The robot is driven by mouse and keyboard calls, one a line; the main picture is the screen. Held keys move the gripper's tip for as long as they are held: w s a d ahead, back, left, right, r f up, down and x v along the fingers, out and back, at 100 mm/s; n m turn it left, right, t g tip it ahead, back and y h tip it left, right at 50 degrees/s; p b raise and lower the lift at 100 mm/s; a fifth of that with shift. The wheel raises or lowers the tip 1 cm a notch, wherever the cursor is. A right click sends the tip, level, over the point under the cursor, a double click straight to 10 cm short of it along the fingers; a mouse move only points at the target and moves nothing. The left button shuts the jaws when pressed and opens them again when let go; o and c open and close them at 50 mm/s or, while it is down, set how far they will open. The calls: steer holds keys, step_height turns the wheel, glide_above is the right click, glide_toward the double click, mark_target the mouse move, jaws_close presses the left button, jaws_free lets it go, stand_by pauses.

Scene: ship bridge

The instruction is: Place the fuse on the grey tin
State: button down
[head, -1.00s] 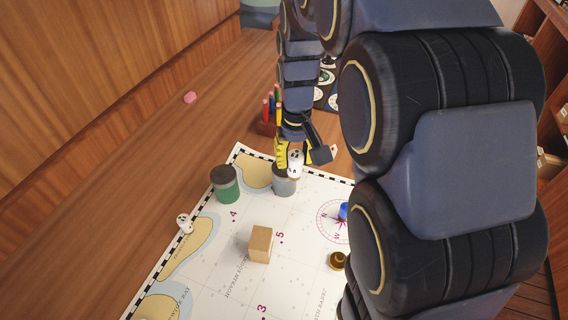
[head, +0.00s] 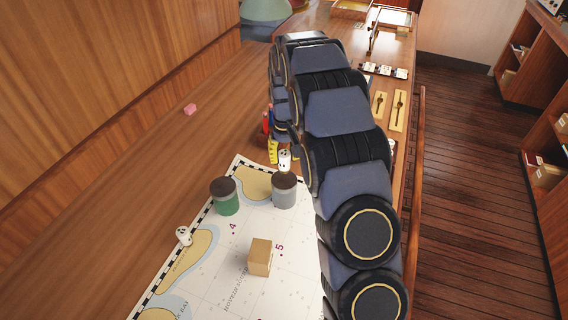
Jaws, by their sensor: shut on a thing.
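A small white fuse with dark marks (head: 284,160) is upright at the top of the grey tin (head: 284,194). Whether it touches the lid or hangs just above it, I cannot tell. My gripper (head: 278,158) is at the fuse, mostly hidden behind my arm; one yellow finger shows to the left of it. It is shut on the fuse. The grey tin stands on the chart, left of my arm.
A green tin (head: 225,197) stands left of the grey tin. A pencil holder (head: 267,142) is behind the grey tin. A pink block (head: 190,109) lies farther left.

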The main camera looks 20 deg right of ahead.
mark_target(284, 164)
steer(key=shift+w+f, duration=0.2)
steer(key=shift+f, duration=1.6)
steer(key=shift+f, duration=0.2)
steer(key=c, duration=0.8)
jaws_free()
steer(key=shift+r, duration=0.15)
step_height(284, 164, up, 12)
steer(key=shift+r, duration=0.1)
